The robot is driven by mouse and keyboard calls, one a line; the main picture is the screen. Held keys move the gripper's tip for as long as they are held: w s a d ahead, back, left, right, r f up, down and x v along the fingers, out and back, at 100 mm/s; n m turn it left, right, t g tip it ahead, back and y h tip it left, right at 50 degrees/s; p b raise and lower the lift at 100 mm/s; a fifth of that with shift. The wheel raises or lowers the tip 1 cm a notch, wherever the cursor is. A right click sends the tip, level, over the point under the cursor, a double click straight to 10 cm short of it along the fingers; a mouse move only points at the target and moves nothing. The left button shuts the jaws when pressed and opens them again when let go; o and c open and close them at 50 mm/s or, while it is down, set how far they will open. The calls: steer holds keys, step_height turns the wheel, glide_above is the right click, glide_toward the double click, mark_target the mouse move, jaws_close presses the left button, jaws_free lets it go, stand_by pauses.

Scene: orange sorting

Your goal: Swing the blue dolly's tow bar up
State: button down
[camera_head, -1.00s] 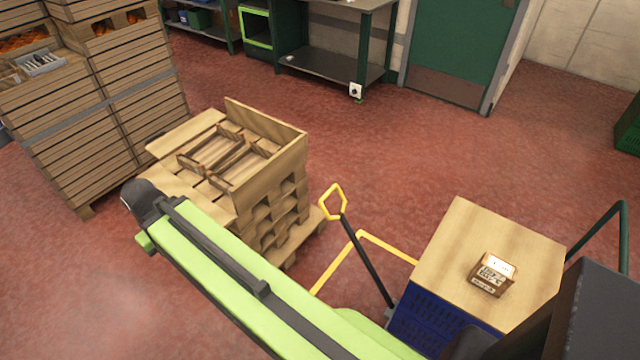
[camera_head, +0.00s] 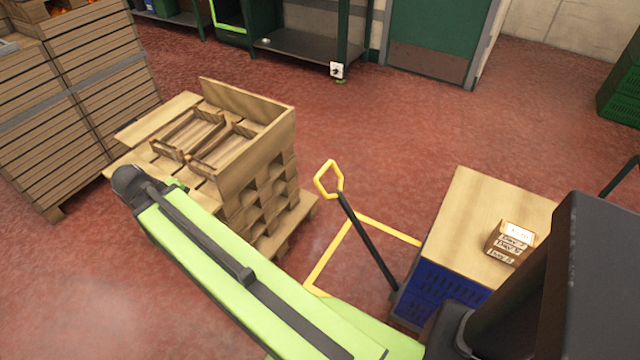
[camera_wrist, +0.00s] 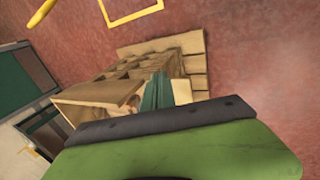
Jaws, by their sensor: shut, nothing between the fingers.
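The blue dolly (camera_head: 425,292) stands at the lower right in the head view, a wooden board on top of it. Its tow bar (camera_head: 368,241) is a black rod leaning up and left from the dolly, ending in a yellow loop handle (camera_head: 328,180). In the wrist view, part of a yellow bar, probably the handle (camera_wrist: 40,14), shows at the top left. My gripper (camera_wrist: 157,78) shows as dark green fingers, shut and empty, apart from the handle. In the head view my arm lies left of the tow bar, and the fingers cannot be made out.
A pallet with stacked wooden trays (camera_head: 262,190) stands left of the tow bar, close behind my arm. A yellow floor outline (camera_head: 328,262) lies beside the bar. A small labelled box (camera_head: 510,243) sits on the dolly's board. Red floor is open behind the dolly.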

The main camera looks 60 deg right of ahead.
steer(key=s+d+f+g+h+b, duration=0.1)
steer(key=d+f+h+b, duration=0.1)
steer(key=d+f+b, duration=0.35)
steer(key=s+d+f+h+b, duration=0.25)
steer(key=d+b, duration=0.35)
steer(key=d, duration=0.3)
steer(key=s+d+f+g+h+b, duration=0.1)
steer(key=d+f+h+b, duration=0.25)
steer(key=d+b, duration=0.35)
steer(key=s+d+n+g+h+b, duration=0.1)
steer(key=s+d+g+h+b, duration=0.2)
steer(key=d+b, duration=1)
steer(key=s+h, duration=0.2)
steer(key=shift+s+f+h, duration=0.2)
steer(key=shift+f+h, duration=0.1)
steer(key=s+d+r+p, duration=0.2)
steer(key=s+d, duration=0.4)
steer(key=d, duration=0.3)
steer(key=shift+s+d, duration=0.2)
steer(key=shift+d, duration=0.05)
steer(key=shift+r, duration=0.1)
